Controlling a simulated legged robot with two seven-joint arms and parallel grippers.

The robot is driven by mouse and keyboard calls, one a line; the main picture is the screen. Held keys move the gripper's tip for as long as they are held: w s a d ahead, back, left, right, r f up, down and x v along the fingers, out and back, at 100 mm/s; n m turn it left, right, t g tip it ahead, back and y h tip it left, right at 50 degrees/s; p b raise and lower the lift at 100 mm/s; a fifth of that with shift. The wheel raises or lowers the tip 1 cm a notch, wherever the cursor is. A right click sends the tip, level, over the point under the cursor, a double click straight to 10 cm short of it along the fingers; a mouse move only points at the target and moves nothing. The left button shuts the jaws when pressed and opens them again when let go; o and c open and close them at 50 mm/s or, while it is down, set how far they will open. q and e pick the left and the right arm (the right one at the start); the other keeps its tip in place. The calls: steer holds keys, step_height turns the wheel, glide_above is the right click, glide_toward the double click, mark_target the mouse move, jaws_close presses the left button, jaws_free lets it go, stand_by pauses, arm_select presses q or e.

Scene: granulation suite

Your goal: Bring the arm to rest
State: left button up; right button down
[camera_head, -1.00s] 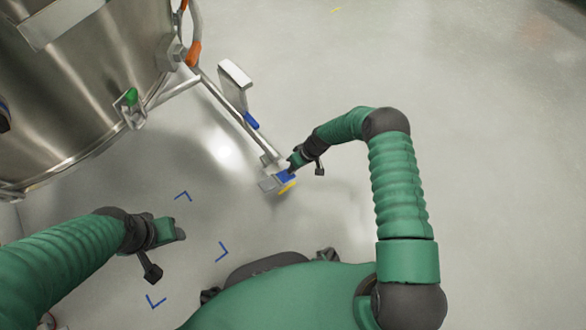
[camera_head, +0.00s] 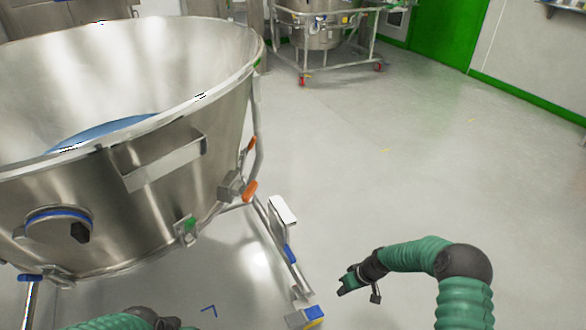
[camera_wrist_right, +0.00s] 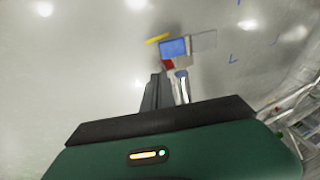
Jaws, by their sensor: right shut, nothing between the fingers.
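My right arm (camera_head: 466,280) is green with dark joints and comes in from the lower right of the head view. It is bent, and its forearm reaches left over the floor. My right gripper (camera_head: 343,287) is shut and empty, at the right of the steel vessel's lower frame in the picture. In the right wrist view a dark finger part shows above the green wrist housing (camera_wrist_right: 200,150). My left arm (camera_head: 110,322) shows only as a strip at the bottom edge. The left gripper's fingers are too cut off to judge.
A large steel vessel (camera_head: 150,180) with a blue inside patch fills the left. Its frame bar carries a white pedal (camera_head: 283,210) and ends at a blue and yellow foot (camera_head: 314,314). A second wheeled vessel (camera_head: 318,30) stands far back. The floor at right is clear.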

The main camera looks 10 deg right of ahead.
steer(key=s+a+r+m+h+p, duration=0.2)
steer(key=s+r, duration=0.9)
steer(key=r, duration=0.3)
steer(key=s+a+r+m+h+p, duration=0.1)
steer(key=s+a+r+h+p, duration=0.1)
steer(key=s+r, duration=1.05)
arm_select(q)
steer(key=w+p+v, duration=0.3)
steer(key=p+v, duration=0.9)
steer(key=v, duration=0.1)
steer(key=w+r+p+v, duration=0.1)
steer(key=w+p+v, duration=0.1)
steer(key=p+v, duration=0.9)
steer(key=w+r+p+v, duration=0.1)
steer(key=w+p+v, duration=0.2)
steer(key=p+v, duration=0.9)
step_height(320, 180, up, 3)
steer(key=shift+a+f+p, duration=0.2)
steer(key=shift+p, duration=0.1)
arm_select(e)
step_height(320, 180, up, 38)
steer(key=w, duration=0.2)
steer(key=shift+f+t, duration=0.25)
steer(key=shift+t, duration=0.05)
steer(key=shift+d, duration=0.1)
